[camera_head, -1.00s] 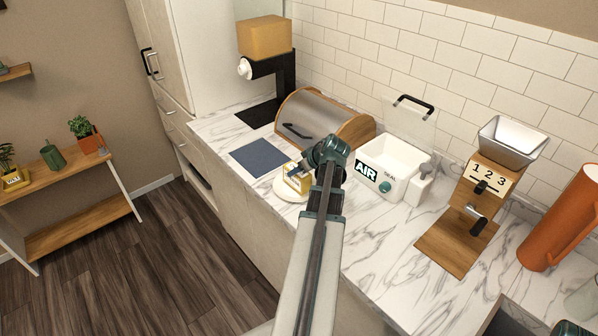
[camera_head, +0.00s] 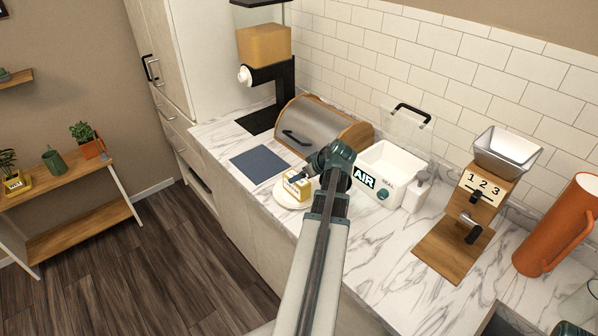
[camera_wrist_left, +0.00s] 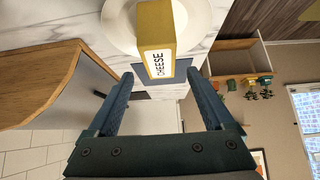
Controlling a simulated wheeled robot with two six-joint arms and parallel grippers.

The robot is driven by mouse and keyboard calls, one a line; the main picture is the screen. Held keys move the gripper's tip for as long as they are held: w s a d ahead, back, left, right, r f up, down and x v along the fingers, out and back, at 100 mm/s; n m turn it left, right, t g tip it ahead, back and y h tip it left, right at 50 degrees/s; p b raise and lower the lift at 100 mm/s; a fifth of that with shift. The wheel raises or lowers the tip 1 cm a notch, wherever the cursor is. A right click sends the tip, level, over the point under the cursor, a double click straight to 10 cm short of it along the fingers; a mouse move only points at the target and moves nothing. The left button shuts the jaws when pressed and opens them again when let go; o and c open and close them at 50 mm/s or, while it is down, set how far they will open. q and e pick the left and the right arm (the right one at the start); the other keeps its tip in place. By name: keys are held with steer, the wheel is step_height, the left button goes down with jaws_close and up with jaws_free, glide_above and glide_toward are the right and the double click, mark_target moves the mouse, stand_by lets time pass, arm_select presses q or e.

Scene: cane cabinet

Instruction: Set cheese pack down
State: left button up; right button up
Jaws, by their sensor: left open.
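The cheese pack (camera_head: 297,188) is a yellow block with a white label, on a round white plate (camera_head: 283,198) on the marble counter. In the left wrist view the pack (camera_wrist_left: 158,42), its label reading CHEESE, lies ahead of the fingers, on or over the plate (camera_wrist_left: 199,22). My left gripper (camera_head: 309,174) is open beside the pack, on its right in the head view. In the left wrist view its fingers (camera_wrist_left: 160,78) are spread wide with nothing between them. Whether a fingertip touches the pack cannot be told. My right gripper is not in view.
A blue mat (camera_head: 259,160) lies behind the plate. A wooden bread box (camera_head: 318,123) stands behind, and a white AIR SEAL box (camera_head: 391,163) is close right of my gripper. A wooden grinder (camera_head: 472,211) and an orange jug (camera_head: 556,226) stand farther right.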

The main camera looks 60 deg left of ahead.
arm_select(q)
steer(key=p+v, duration=0.5)
steer(key=v, duration=0.3)
steer(key=shift+d+r, duration=0.15)
steer(key=shift+d, duration=0.05)
stand_by(0.3)
